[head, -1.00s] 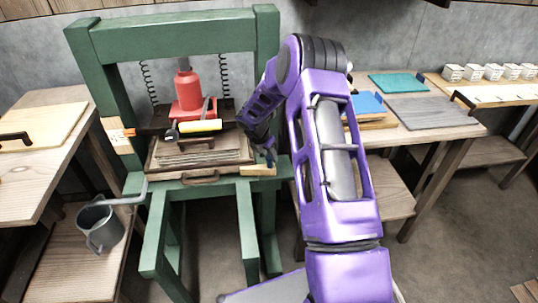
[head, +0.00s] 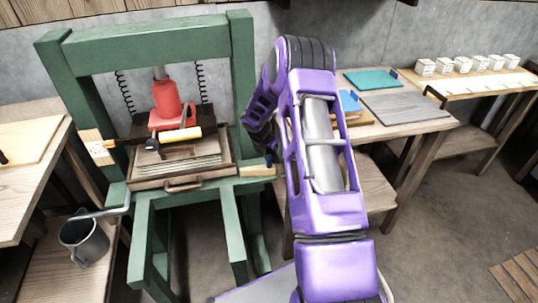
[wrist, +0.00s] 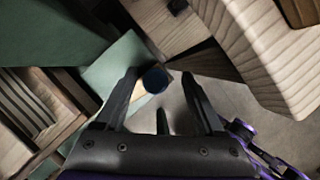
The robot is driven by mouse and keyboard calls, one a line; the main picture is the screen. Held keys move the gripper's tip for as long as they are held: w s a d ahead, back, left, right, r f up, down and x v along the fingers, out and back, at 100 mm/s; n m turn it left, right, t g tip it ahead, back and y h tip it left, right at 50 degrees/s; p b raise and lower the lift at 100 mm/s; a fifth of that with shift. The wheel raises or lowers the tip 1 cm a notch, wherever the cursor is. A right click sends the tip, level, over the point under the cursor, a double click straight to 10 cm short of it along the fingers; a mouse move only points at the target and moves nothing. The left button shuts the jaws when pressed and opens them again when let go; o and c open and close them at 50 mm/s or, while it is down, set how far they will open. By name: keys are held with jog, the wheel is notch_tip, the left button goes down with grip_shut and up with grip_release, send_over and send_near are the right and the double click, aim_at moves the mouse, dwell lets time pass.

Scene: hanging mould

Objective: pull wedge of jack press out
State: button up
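The green jack press (head: 148,37) stands at left in the head view, with a red jack (head: 165,98) in its frame. A pale wooden piece, apparently the wedge (head: 254,170), shows at the lower right of the frame; most of it is hidden. In the wrist view, a pale wooden strip (wrist: 138,92) ends in a dark blue round knob (wrist: 155,79). My gripper (wrist: 160,75) has its fingers spread, with the knob between the tips, nearer the left finger. I cannot tell whether they touch. In the head view my arm mostly hides the gripper.
A tray with a handle (head: 185,186) and a yellow roller (head: 180,135) are in the press. A grey can (head: 84,242) sits low at left. A table with boards (head: 403,107) stands to the right.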

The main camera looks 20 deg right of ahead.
jog(key=shift+a, duration=0.1)
jog(key=p+v, duration=0.2)
jog(key=v, duration=1.5)
jog(key=shift+r, duration=0.2)
jog(key=shift+w, duration=0.1)
